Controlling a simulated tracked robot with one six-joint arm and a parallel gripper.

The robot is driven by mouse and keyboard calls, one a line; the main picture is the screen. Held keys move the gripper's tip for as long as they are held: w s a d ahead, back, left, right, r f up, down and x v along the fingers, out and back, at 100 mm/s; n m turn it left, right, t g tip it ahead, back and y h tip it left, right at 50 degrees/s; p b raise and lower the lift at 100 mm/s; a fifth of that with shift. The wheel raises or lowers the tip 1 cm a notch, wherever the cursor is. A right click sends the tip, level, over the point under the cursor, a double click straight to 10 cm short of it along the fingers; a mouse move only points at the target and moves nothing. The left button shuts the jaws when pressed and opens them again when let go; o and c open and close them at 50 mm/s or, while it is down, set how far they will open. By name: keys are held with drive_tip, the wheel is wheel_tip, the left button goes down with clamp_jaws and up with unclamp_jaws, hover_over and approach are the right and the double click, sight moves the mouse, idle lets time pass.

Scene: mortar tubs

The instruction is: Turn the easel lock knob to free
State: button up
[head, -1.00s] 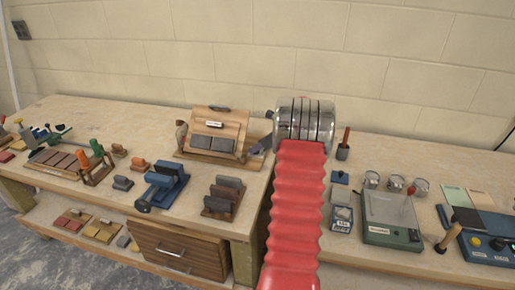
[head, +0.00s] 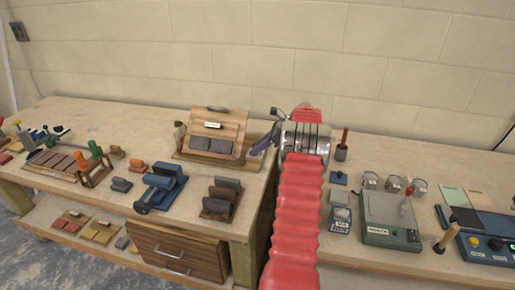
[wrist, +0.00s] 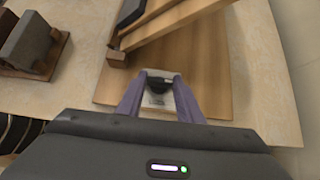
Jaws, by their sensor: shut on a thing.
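The wooden easel (head: 238,127) stands on the left bench with its sloped board facing front, and its base (wrist: 212,65) fills the middle of the wrist view. The easel lock knob (wrist: 159,82) is a small dark piece at the base's near side, above a pale plate whose markings are too blurred to read. My gripper (wrist: 159,90) has its two purple fingers shut on the knob, one on each side. In the head view my gripper (head: 262,143) reaches the easel's right side from the right, and the knob is hidden there.
A rack of dark blocks (head: 221,197) stands in front of the easel, also at the wrist view's left (wrist: 32,42). A blue vice (head: 160,187) is further left. A green-based device (head: 391,215) sits on the right bench. A block wall is close behind.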

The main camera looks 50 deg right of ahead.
idle(0.3)
drive_tip(key=o, duration=0.8)
drive_tip(key=shift+r, duration=0.1)
drive_tip(key=v, duration=1.3)
drive_tip(key=shift+s+d+r, duration=0.15)
drive_tip(key=shift+s+r, duration=0.05)
